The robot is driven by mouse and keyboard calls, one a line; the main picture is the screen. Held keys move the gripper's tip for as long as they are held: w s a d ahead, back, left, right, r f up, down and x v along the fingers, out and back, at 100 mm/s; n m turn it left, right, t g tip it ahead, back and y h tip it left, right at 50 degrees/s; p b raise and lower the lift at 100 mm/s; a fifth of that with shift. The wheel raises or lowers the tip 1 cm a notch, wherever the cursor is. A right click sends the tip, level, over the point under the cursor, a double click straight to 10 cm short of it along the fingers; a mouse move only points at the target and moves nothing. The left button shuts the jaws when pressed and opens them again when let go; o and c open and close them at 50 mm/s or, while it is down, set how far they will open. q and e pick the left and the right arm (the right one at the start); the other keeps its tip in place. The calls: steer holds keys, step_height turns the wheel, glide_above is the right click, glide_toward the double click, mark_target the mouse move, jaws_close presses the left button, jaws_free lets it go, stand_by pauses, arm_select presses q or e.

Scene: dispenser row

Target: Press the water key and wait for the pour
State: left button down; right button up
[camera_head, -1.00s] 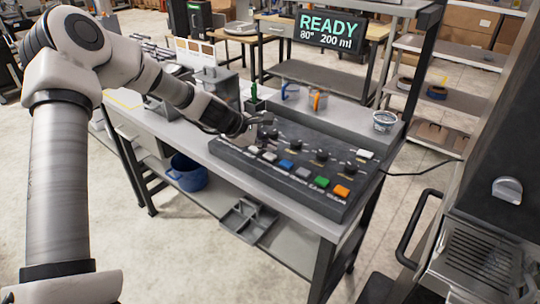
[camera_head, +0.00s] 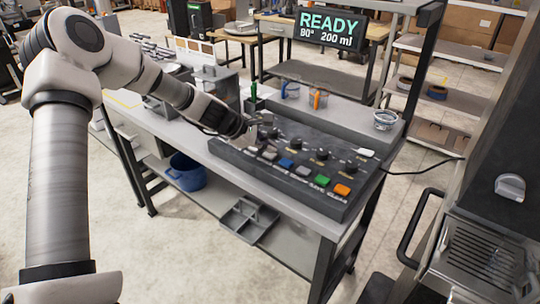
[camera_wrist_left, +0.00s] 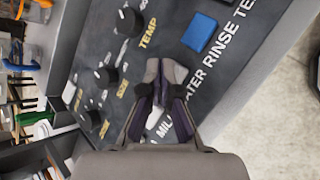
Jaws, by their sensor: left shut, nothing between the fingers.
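The dark control panel (camera_head: 330,146) lies on the bench with a row of coloured keys along its front edge. The pale water key (camera_head: 270,156) is left of the blue key (camera_head: 286,163). My left gripper (camera_head: 254,142) is over the left end of the panel, its fingers shut and empty. In the left wrist view its fingertips (camera_wrist_left: 166,68) are over the spot beside the partly covered WATER label (camera_wrist_left: 196,87), and they hide the key there. I cannot tell whether they touch it. The display (camera_head: 330,28) reads READY, 80°, 200 ml. My right gripper is not in view.
Several dark knobs (camera_wrist_left: 128,21) rise from the panel beside the fingers. The blue rinse key (camera_wrist_left: 199,32) is close by. A steel machine (camera_head: 475,250) with a handle is at the lower right.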

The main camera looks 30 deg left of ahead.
mark_target(268, 154)
arm_select(q)
steer(key=shift+f+b, duration=0.45)
steer(key=shift+b, duration=0.05)
stand_by(0.5)
steer(key=shift+r, duration=0.1)
steer(key=shift+r+p, duration=0.85)
steer(key=shift+p, duration=0.1)
step_height(268, 154, up, 5)
steer(key=p, duration=0.5)
